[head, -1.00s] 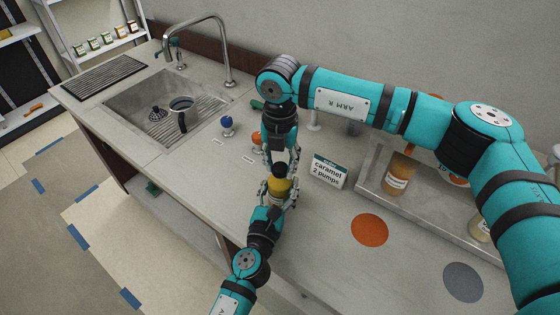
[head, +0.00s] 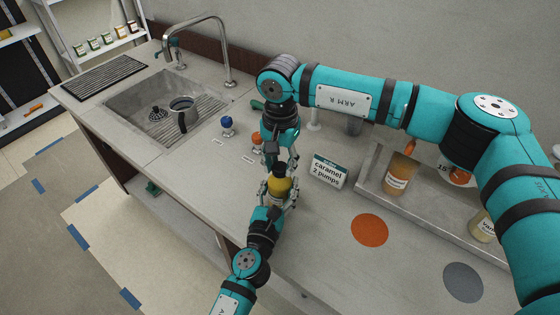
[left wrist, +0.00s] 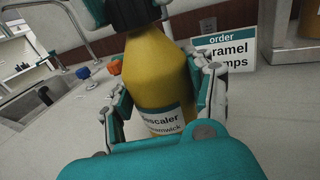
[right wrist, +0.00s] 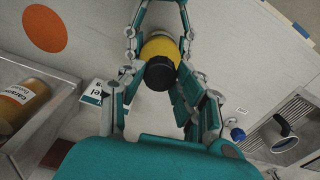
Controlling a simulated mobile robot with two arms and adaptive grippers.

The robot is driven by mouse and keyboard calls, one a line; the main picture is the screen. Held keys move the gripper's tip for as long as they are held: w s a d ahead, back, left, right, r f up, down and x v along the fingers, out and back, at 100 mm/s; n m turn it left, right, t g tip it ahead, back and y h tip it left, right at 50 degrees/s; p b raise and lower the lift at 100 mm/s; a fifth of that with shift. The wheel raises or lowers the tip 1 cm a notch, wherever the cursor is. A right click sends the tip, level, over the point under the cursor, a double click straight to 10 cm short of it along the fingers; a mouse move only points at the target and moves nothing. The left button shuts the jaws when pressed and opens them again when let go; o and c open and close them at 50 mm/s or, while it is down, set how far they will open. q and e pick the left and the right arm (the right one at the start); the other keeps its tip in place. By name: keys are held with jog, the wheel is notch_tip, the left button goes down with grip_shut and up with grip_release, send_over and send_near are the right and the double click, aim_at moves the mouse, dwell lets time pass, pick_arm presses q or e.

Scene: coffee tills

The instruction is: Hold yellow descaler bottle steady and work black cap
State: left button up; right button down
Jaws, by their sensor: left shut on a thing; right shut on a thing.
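The yellow descaler bottle (head: 278,187) stands upright at the counter's front edge, its label partly visible in the left wrist view (left wrist: 160,85). My left gripper (head: 277,192) is shut on the bottle body from the front, one finger on each side. The black cap (right wrist: 161,73) is on top of the bottle; its lower part also shows in the left wrist view (left wrist: 132,12). My right gripper (right wrist: 160,78) comes from above and is shut on the cap.
A caramel order sign (head: 328,171) stands right of the bottle. Behind it a tray (head: 428,200) holds syrup bottles. Small blue (head: 227,127) and orange (head: 257,139) topped items are to the left, near the sink (head: 165,105). The counter around the orange disc (head: 369,230) is clear.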

jog(key=shift+n, duration=0.6)
jog(key=shift+r, duration=2.6)
jog(key=shift+r, duration=0.1)
pick_arm(q)
jog(key=o, duration=1.6)
pick_arm(e)
notch_tip(320, 180, up, 5)
jog(key=shift+f, duration=0.1)
pick_arm(q)
jog(key=shift+o, duration=0.2)
jog(key=shift+s, duration=0.1)
